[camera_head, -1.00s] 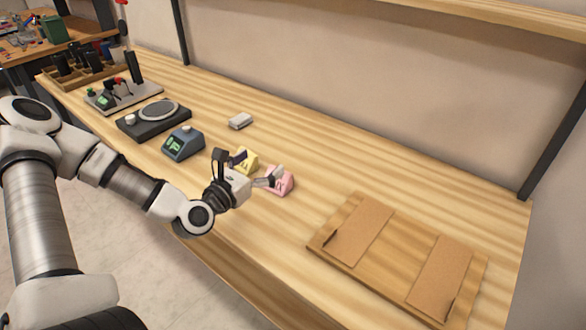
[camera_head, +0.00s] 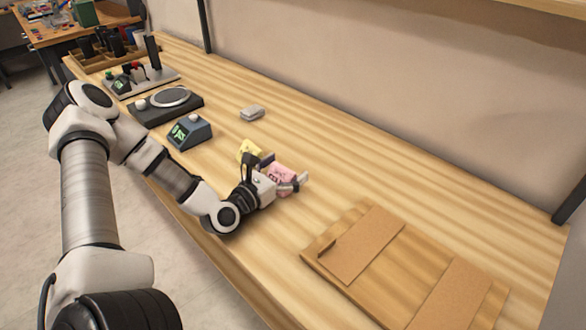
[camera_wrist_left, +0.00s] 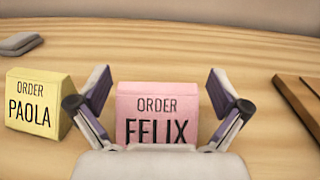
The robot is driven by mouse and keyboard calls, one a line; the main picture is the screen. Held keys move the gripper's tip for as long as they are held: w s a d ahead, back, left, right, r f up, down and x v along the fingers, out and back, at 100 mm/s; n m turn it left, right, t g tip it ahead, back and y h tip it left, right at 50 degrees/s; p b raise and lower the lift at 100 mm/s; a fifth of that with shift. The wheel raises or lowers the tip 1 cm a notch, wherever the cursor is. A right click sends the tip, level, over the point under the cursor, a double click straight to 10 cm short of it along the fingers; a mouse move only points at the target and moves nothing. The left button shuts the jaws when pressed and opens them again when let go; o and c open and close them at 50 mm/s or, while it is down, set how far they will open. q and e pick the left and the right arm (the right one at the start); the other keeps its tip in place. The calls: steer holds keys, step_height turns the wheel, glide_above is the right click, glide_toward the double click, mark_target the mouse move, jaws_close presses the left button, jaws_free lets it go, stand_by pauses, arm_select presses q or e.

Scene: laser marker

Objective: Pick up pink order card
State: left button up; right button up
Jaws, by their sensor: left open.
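The pink order card (camera_head: 281,176) stands on the wooden workbench, and its text "ORDER FELIX" reads in the left wrist view (camera_wrist_left: 157,108). My left gripper (camera_head: 284,172) is open, with its fingers on either side of the pink card. In the left wrist view the fingers (camera_wrist_left: 157,95) flank the card with small gaps on both sides, and its lower edge is hidden behind the gripper body. My right gripper is not seen.
A wooden board with brown panels (camera_head: 318,253) lies to the right. A small grey block (camera_head: 252,112) is behind the cards. A blue device with a display (camera_head: 189,132) and a black device with a round plate (camera_head: 166,104) stand left. Bare bench lies behind the pink card.

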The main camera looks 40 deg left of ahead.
arm_select(q)
steer(key=shift+s, duration=0.2)
steer(key=shift+s+a+r, duration=0.1)
steer(key=shift+s, duration=0.2)
steer(key=c, duration=1)
steer(key=shift+w, duration=0.1)
steer(key=shift+c, duration=0.9)
